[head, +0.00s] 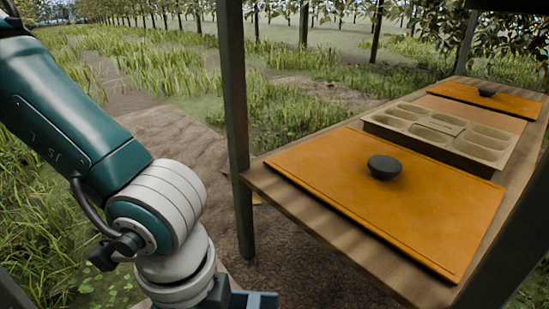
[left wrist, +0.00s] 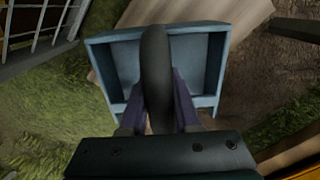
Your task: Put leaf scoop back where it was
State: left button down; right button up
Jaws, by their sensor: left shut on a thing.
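The leaf scoop (left wrist: 210,55) is a blue-grey open pan with raised sides and a dark rounded handle (left wrist: 155,60). In the left wrist view, my left gripper (left wrist: 158,115) is shut on the handle, with the pan beyond the fingers over the ground. In the head view, a small blue piece at the bottom edge, seemingly part of the scoop (head: 262,300), shows beside my left arm. The rest of the scoop is cut off there. My right gripper is in neither view.
A wooden table (head: 262,182) stands at the right, with two orange boards (head: 330,165) with dark knobs. Between them lies a compartmented tray (head: 440,135). A dark post (head: 235,100) rises between my left arm and the table. Dirt and grass lie below.

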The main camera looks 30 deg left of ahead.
pick_arm(q)
jog(key=shift+f+b, duration=1.95)
jog(key=shift+f, duration=1.15)
jog(key=c, duration=0.6)
grip_release()
jog(key=shift+c, duration=0.2)
jog(key=shift+r, duration=0.15)
notch_tip(320, 180, up, 12)
jog(key=p, duration=1)
jog(key=shift+r, duration=0.1)
